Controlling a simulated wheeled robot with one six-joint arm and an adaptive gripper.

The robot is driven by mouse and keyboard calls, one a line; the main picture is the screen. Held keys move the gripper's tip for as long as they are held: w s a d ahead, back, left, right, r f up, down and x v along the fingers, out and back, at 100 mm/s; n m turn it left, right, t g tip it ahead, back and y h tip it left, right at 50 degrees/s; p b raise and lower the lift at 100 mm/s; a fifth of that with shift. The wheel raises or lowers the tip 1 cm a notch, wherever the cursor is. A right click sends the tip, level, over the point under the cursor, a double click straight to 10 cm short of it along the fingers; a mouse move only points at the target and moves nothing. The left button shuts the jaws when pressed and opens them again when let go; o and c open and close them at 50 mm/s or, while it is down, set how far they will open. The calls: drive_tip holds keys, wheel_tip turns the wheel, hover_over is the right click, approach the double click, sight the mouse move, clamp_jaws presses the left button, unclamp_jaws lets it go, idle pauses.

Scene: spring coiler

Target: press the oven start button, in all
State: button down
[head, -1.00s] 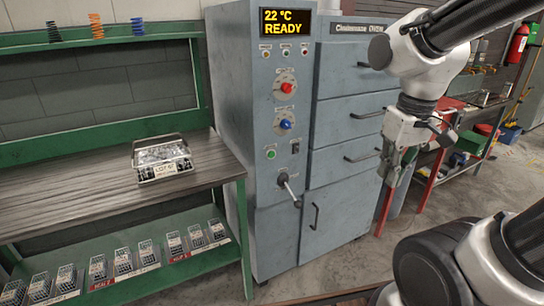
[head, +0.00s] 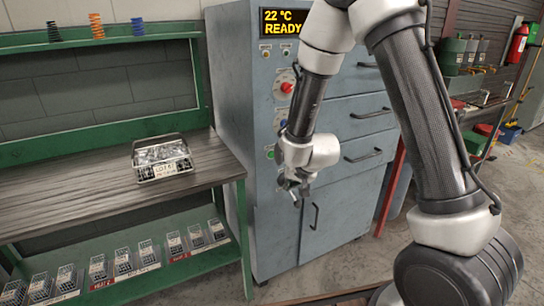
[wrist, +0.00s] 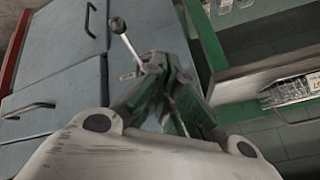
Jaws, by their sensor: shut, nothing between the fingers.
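The oven (head: 241,120) is a tall grey-blue cabinet with a display (head: 280,22) reading "22 °C READY". A green button (head: 270,153), likely the start button, shows at the left edge of my wrist, partly covered by it; its label cannot be read. My gripper (head: 297,198) is in front of the oven's panel, lower and to the right of the green button. It is shut and empty, and its fingers also show in the wrist view (wrist: 160,72). I cannot tell whether it touches the panel. The green button is not seen in the wrist view.
A lever with a black knob (wrist: 118,25) stands out close to my fingers in the wrist view. A red knob (head: 287,87) is higher on the panel. A green workbench (head: 90,190) with a wire basket (head: 160,160) stands left of the oven.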

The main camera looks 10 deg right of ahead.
sight(272, 155)
drive_tip(key=shift+w+r+m+t, duration=0.5)
drive_tip(key=shift+w+r+t, duration=0.2)
drive_tip(key=shift+w+r, duration=0.25)
drive_tip(key=shift+w, duration=0.1)
drive_tip(key=shift+w+a, duration=0.45)
drive_tip(key=shift+w, duration=0.95)
drive_tip(key=shift+w+a, duration=0.5)
drive_tip(key=shift+w, duration=0.85)
drive_tip(key=shift+w+a, duration=0.45)
drive_tip(key=shift+w, duration=0.95)
drive_tip(key=shift+w+a, duration=0.1)
drive_tip(key=shift+w, duration=0.3)
drive_tip(key=shift+w+a, duration=0.15)
drive_tip(key=shift+w, duration=0.2)
drive_tip(key=shift+s, duration=0.1)
drive_tip(key=shift+s+d, duration=0.25)
drive_tip(key=shift+s, duration=0.4)
